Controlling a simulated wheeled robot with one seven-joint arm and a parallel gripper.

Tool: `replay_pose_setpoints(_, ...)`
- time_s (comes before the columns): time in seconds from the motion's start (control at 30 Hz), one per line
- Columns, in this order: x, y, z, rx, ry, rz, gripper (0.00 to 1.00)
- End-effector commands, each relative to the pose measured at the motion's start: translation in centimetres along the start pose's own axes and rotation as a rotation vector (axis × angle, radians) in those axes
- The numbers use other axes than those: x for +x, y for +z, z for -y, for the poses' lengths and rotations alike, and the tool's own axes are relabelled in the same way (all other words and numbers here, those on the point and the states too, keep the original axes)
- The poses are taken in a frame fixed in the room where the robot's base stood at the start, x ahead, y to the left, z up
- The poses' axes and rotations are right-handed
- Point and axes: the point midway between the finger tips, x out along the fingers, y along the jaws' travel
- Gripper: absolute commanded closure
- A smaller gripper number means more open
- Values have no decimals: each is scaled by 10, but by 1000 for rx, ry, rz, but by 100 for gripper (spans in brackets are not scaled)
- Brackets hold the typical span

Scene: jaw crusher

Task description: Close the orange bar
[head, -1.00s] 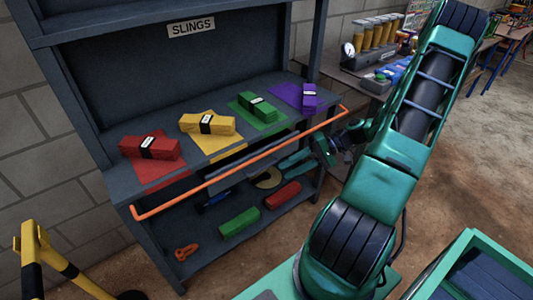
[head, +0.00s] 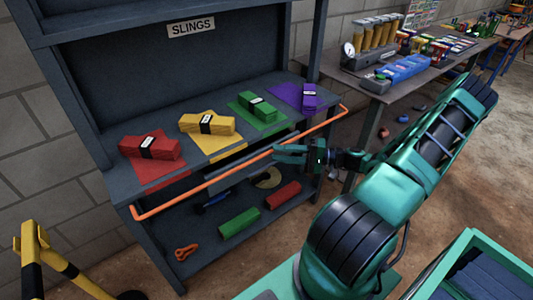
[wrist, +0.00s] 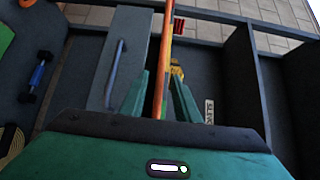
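The orange bar (head: 205,185) runs across the front of the slings shelf, slanting from lower left to upper right in the head view. In the wrist view the bar (wrist: 166,45) runs lengthwise and passes between my two green fingers. My gripper (head: 277,152) is at the right half of the bar, with its fingers pointing left toward the shelf. In the wrist view my gripper (wrist: 160,75) looks open, with a finger on each side of the bar. Whether a finger touches the bar cannot be told.
Red (head: 150,148), yellow (head: 207,124), green (head: 257,106) and purple (head: 309,98) slings lie on the shelf behind the bar. Green (head: 239,223) and red (head: 283,194) bundles lie on the lower shelf. A cluttered workbench (head: 390,92) stands at right, a yellow-black barrier (head: 32,243) at left.

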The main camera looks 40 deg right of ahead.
Motion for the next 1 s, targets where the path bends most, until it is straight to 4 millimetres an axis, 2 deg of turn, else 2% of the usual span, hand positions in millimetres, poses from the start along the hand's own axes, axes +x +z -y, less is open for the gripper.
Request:
replay_pose_setpoints(0.1,21,1,0,1,-1,3,71)
replay_pose_setpoints(0.3,42,0,0,0,1,1,71)
replay_pose_setpoints(0.7,49,0,0,0,1,0,71)
replay_pose_setpoints(0.77,49,0,0,0,1,0,83)
replay_pose_setpoints(0.83,49,0,0,0,1,1,100)
replay_pose_setpoints(1.0,49,0,0,0,3,0,100)
